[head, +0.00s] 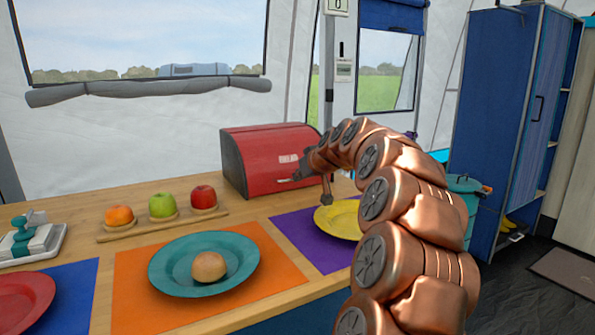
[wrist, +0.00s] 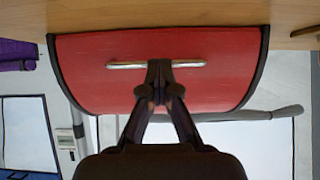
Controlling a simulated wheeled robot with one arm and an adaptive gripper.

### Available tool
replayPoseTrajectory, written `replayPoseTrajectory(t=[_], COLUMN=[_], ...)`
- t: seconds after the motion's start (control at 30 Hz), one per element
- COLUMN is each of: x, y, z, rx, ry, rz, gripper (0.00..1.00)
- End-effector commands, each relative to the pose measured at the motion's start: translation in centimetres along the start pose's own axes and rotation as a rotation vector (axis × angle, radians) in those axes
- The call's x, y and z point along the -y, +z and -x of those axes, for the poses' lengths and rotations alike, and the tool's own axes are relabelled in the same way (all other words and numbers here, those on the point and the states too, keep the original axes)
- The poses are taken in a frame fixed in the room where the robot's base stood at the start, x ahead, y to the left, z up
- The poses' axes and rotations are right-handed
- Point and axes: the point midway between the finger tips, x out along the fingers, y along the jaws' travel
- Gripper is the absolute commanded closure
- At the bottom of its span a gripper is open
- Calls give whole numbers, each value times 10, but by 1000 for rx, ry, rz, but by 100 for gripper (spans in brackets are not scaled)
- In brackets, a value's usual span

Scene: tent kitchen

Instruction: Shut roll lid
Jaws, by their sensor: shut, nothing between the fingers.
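A red bread box (head: 240,165) with dark end walls stands at the back of the wooden counter. Its curved red roll lid (head: 265,150) covers the front, and I see no opening below it. In the wrist view the lid (wrist: 100,85) fills the middle, upside down, with a silver bar handle (wrist: 125,65) near its counter-side edge. My gripper (wrist: 159,70) is shut and empty, its fingertips at the middle of the handle. I cannot tell whether they touch it. In the head view my gripper (head: 296,172) is in front of the lid, partly hidden by my arm.
A wooden board (head: 150,228) with an orange fruit, a green apple and a red apple lies left of the box. A teal plate (head: 167,262) with a bun and a yellow plate (head: 340,219) are in front. A red plate (head: 22,300) is at front left.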

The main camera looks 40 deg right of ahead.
Motion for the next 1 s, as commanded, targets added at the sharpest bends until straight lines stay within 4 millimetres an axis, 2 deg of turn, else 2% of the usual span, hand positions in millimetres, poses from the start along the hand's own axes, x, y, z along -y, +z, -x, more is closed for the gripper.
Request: replayPoseTrajectory(t=[0.03, 0.1, 0.63, 0.77, 1.0], x=[2, 1, 5, 6, 5], y=[10, 12, 16, 9, -20], z=[-7, -8, -12, -7, 13], rx=[18, 20, 31, 30, 12], ry=[-7, -7, -14, -14, -9], rz=[0, 0, 2, 3, 5], gripper=[100, 100, 100, 100, 100])
